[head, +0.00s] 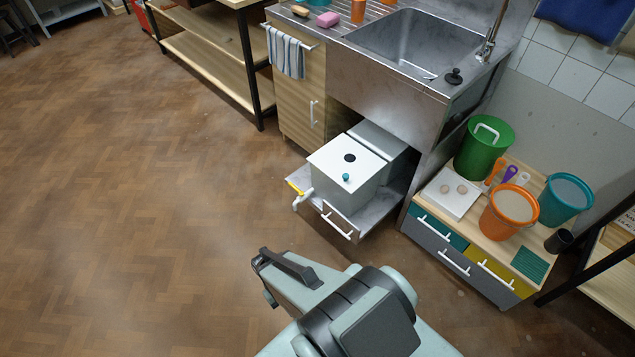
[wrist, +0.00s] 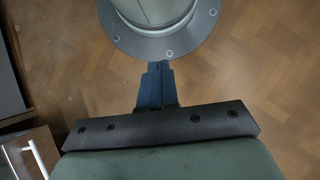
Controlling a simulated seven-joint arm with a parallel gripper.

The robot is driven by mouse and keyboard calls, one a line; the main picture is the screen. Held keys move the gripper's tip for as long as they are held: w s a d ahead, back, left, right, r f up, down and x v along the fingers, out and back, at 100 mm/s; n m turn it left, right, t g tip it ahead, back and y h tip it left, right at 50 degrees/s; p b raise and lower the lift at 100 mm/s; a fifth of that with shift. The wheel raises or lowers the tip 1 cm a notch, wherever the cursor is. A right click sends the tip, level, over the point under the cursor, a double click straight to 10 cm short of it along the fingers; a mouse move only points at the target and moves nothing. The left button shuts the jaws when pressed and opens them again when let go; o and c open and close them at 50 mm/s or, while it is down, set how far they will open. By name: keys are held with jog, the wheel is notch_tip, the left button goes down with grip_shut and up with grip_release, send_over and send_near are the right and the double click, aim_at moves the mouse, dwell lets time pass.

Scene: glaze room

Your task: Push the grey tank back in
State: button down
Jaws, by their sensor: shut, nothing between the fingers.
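The grey tank (head: 345,188) sits under the sink on a pulled-out marbled tray (head: 376,212), jutting out into the room. It has a white lid (head: 365,160) with a black hole and a teal knob, and a white spout (head: 303,198) low at its left. The tray's front (head: 338,222) bears a white handle. In the wrist view my gripper (wrist: 157,70) is shut and empty above the floor, apart from the tank. In the head view my arm is at the bottom, in front of the tray; the fingertips are not clear there. The tank is not clearly seen in the wrist view.
A low cabinet (head: 432,232) with buckets stands right of the tray. A wooden cupboard (head: 291,97) with a striped towel stands to the left. The sink (head: 405,45) hangs above the tank's back. The floor (head: 150,220) at the left is clear.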

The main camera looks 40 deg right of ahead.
jog(key=w+d+f+n+h, duration=0.1)
jog(key=w+d+f+h, duration=0.4)
jog(key=w+d, duration=0.5)
jog(key=n+t+h, duration=0.6)
jog(key=n+h, duration=0.8)
jog(key=n, duration=0.4)
send_near(322, 174)
jog(key=d, duration=0.7)
